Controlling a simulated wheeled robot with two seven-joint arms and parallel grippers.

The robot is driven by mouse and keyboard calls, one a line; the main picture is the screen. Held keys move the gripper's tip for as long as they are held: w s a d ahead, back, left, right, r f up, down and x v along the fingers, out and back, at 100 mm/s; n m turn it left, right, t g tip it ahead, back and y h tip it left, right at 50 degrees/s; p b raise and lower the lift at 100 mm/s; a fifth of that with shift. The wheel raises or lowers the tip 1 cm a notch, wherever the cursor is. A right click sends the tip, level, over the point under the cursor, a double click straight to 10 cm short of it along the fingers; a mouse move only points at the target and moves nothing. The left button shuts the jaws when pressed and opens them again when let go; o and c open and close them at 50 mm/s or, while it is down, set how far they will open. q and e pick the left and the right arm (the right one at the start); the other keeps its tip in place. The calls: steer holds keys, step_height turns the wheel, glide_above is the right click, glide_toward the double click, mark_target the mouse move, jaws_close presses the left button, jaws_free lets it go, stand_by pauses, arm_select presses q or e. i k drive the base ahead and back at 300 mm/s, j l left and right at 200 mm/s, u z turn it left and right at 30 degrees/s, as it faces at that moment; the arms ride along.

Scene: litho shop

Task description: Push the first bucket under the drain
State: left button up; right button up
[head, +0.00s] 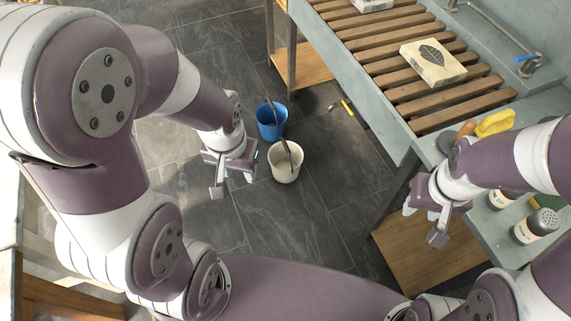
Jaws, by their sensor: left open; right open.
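In the head view a blue bucket (270,124) and a cream bucket (284,168) stand upright on the dark tiled floor, close together, the cream one nearer me. Each has a dark handle. My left gripper (231,185) is open and empty, low beside the cream bucket on its left; I cannot tell whether it touches it. My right gripper (422,220) is open and empty by the near left edge of the sink bench. A short pipe with a yellow part (347,107) shows at floor level right of the blue bucket; I cannot tell if it is the drain.
A wooden lower shelf (303,67) lies behind the buckets.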

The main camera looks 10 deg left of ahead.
mark_target(286, 158)
steer(key=i+j+u, duration=0.2)
steer(key=i+j, duration=0.6)
steer(key=i+j+u, duration=0.25)
steer(key=i+j, duration=0.45)
steer(key=i, duration=0.1)
